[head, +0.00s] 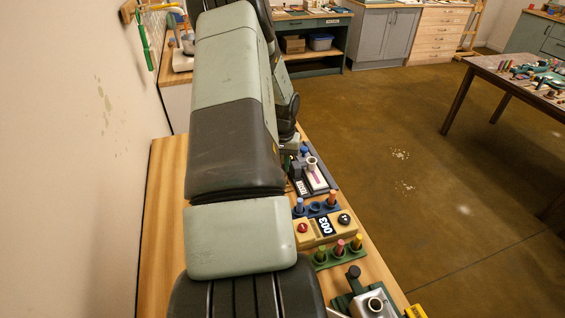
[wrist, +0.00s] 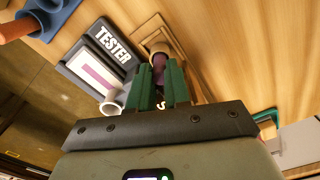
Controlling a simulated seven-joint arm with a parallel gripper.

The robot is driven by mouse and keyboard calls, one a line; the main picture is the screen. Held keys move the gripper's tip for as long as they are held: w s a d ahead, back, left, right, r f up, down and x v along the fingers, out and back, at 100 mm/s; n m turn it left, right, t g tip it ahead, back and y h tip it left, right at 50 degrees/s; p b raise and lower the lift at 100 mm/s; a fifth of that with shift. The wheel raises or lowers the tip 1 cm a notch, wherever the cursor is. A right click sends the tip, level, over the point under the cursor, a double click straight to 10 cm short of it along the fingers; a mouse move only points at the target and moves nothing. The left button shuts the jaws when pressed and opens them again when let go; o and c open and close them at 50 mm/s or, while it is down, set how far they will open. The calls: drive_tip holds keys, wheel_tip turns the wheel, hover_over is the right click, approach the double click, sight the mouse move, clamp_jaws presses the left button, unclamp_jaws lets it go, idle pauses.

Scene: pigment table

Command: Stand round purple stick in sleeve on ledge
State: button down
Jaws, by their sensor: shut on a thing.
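In the wrist view, my gripper (wrist: 162,88) has green fingers closed on a purple stick (wrist: 159,64). The stick's far end is at or inside a short tan sleeve-like ring (wrist: 160,47); I cannot tell whether it is inserted. The ring is over a square wooden frame (wrist: 147,27), which may be the ledge. A white open tube (wrist: 113,104) stands left of the fingers, beside the tester. In the head view the arm hides most of my gripper's area, and the held stick is not clear there.
A dark tester block (wrist: 100,55) bears a white card with a purple stroke, also in the head view (head: 317,178). In the head view, a blue holder (head: 316,209) and a green holder (head: 337,256) carry coloured sticks. A tan control box (head: 315,229) lies between them.

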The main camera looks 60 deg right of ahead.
drive_tip(key=c, duration=1)
unclamp_jaws()
drive_tip(key=shift+r, duration=0.1)
drive_tip(key=shift+r, duration=3.9)
